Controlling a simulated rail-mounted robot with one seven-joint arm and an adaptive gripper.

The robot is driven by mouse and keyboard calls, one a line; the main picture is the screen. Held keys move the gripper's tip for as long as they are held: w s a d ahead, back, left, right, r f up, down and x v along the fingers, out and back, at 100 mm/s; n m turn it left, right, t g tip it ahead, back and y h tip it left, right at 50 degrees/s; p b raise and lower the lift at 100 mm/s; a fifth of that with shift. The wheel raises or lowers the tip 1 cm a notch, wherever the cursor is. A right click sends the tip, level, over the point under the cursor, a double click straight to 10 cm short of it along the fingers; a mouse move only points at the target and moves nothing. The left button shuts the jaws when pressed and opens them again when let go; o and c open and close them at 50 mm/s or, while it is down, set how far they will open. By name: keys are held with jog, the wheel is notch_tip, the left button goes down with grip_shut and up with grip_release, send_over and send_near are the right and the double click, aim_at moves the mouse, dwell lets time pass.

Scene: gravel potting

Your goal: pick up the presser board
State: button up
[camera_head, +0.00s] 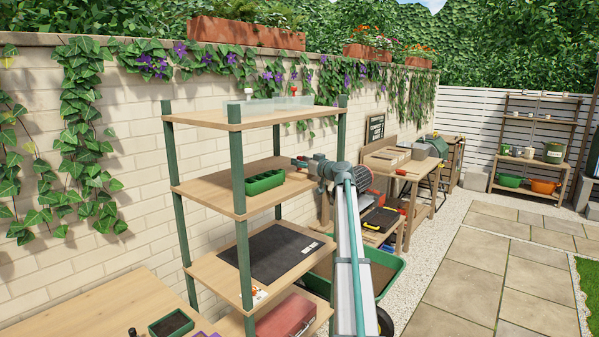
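I cannot pick out the presser board with certainty. My gripper (302,163) is at the right end of the second shelf from the top of the wooden rack. It points left, over or beside the shelf edge. It is small and partly merged with the wrist, so whether its fingers are apart or hold something is not clear. A green cell tray (265,182) lies on the same shelf, to the lower left of the gripper and apart from it.
The rack (242,262) has green posts. A dark mat (271,252) lies on a lower shelf, and a red box (286,316) sits below. A green wheelbarrow (391,282) stands behind my arm. A wooden bench (109,314) is front left. Paving (480,285) at right is clear.

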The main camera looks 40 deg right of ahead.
grip_shut()
jog(key=shift+b, duration=1)
